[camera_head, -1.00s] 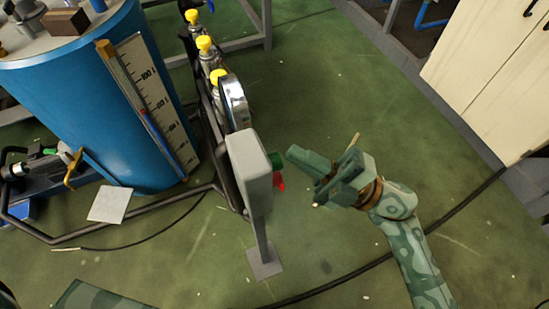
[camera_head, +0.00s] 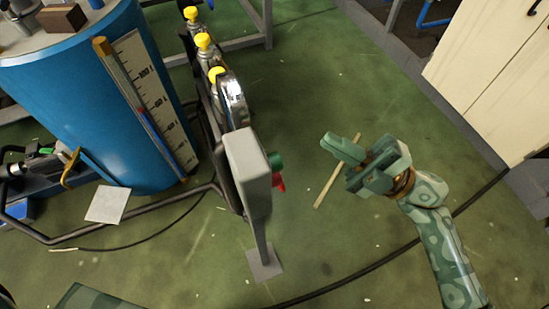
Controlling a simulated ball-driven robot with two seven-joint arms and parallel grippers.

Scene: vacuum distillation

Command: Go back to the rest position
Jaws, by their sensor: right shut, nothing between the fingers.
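My right gripper (camera_head: 343,142) is in the head view, right of the grey control box (camera_head: 247,165). It is shut and empty, with its fingers pointing left. It is clear of the box's green button (camera_head: 276,160) and red button (camera_head: 279,184). My right arm comes in from the lower right. My left gripper is not in view.
A blue tank (camera_head: 85,95) with a level scale (camera_head: 150,100) stands at the left. Yellow-topped valves (camera_head: 204,41) and a round gauge (camera_head: 231,97) sit on a pipe frame. A stick (camera_head: 328,187) lies on the green floor. A cream cabinet (camera_head: 495,75) is at the right.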

